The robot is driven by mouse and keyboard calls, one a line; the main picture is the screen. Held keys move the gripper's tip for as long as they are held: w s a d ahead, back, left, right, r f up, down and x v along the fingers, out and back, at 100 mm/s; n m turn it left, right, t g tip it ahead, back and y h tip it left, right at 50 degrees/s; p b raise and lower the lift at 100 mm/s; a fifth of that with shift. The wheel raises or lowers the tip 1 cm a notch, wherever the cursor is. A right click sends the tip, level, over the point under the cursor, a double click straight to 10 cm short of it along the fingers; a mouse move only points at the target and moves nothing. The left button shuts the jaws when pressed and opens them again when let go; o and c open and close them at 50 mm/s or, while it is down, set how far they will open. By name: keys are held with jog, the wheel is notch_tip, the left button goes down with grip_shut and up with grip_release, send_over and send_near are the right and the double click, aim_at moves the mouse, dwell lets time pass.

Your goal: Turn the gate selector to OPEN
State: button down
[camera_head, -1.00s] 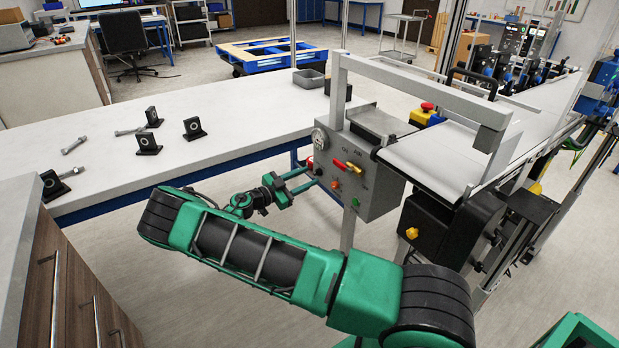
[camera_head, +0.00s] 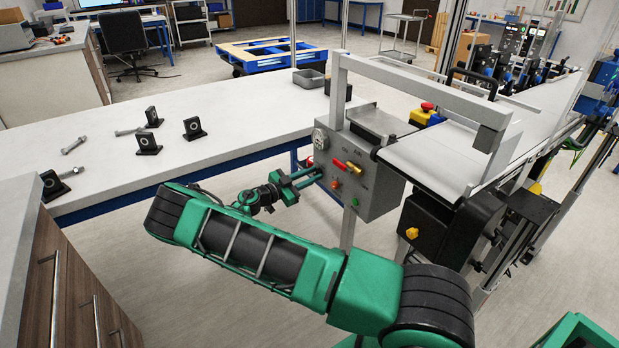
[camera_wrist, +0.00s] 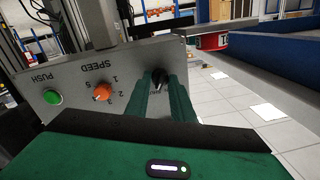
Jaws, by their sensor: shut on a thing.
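The gate selector is a small black knob (camera_wrist: 160,77) on the grey control panel (camera_wrist: 122,69), which looks upside down in the wrist view. My gripper (camera_wrist: 163,86) has its two green fingers on either side of the knob and is shut on it. The lettering below the knob is partly hidden by the fingers, so I cannot read its position. In the head view my gripper (camera_head: 316,175) reaches the left side of the control box (camera_head: 372,198), and the knob is hidden there.
An orange speed knob (camera_wrist: 102,92) and a green push button (camera_wrist: 52,97) sit on the same panel. In the head view a red and yellow handle (camera_head: 347,166) is close to the gripper. The white workbench (camera_head: 240,118) stands left, the conveyor belt (camera_head: 440,160) right.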

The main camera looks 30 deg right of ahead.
jog(key=shift+n, duration=0.4)
jog(key=n, duration=1)
jog(key=shift+w+r+n+g+y, duration=0.2)
jog(key=shift+w+n+g+y, duration=0.1)
jog(key=shift+w, duration=0.05)
jog(key=c, duration=1.5)
grip_release()
jog(key=shift+f, duration=0.1)
jog(key=shift+c, duration=0.2)
jog(key=shift+s, duration=0.1)
jog(key=shift+a, duration=0.1)
jog(key=a, duration=1)
jog(key=shift+s+a+r, duration=0.25)
jog(key=shift+s+a, duration=0.05)
